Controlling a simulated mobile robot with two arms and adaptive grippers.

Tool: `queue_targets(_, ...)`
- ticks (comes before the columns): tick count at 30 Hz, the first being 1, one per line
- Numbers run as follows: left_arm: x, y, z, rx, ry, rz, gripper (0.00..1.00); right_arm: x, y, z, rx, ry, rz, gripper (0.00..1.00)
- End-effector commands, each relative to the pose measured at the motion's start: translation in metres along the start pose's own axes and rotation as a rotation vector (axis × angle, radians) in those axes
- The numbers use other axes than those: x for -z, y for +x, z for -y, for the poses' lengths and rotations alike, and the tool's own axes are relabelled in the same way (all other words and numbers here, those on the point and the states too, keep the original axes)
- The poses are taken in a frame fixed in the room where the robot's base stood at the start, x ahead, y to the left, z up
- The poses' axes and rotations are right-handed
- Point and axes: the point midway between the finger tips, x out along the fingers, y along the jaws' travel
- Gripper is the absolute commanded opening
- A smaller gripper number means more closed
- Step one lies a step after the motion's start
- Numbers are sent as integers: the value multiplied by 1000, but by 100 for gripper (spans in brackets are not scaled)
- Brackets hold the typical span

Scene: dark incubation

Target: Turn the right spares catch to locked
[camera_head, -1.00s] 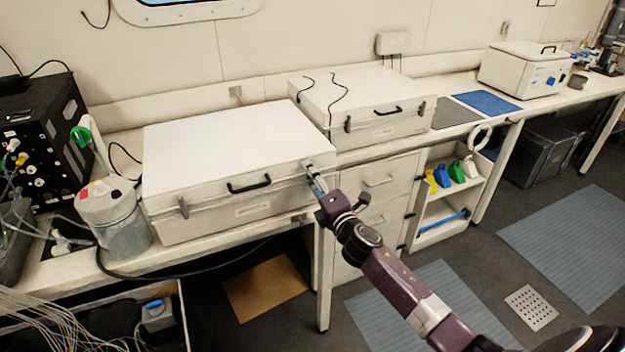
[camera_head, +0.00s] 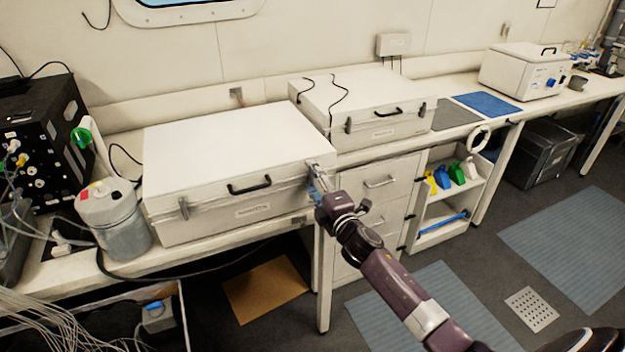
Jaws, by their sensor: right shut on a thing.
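A large white case (camera_head: 225,150) lies closed on the bench at the left, with a black handle (camera_head: 249,185) on its front. Its left catch (camera_head: 184,208) is a grey upright tab. Its right catch (camera_head: 312,167) is at the front right corner, and my right gripper (camera_head: 318,182) is shut on it. The fingers hide much of that catch, so its exact angle is hard to tell. My left gripper is out of view.
A second white case (camera_head: 355,95) with two catches stands behind to the right. A jug (camera_head: 118,220) stands left of the near case. Drawers (camera_head: 380,182) and an open shelf (camera_head: 440,232) are right of my gripper. The floor in front is mostly clear.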

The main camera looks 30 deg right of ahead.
Motion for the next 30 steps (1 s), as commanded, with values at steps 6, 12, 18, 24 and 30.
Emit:
queue_targets(6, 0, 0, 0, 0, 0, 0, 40, -1, 0, 1, 2, 3, 2, 66)
queue_targets(12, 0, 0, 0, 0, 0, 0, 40, 0, 0, 0, 1, 2, 1, 68)
queue_targets(18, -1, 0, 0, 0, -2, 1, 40, 0, -5, 2, 2, 1, 0, 68)
queue_targets(24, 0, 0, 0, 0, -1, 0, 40, -1, -33, 2, 3, 0, 0, 68)
queue_targets(30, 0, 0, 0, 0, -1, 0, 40, -1, -73, 2, 3, 2, 1, 68)
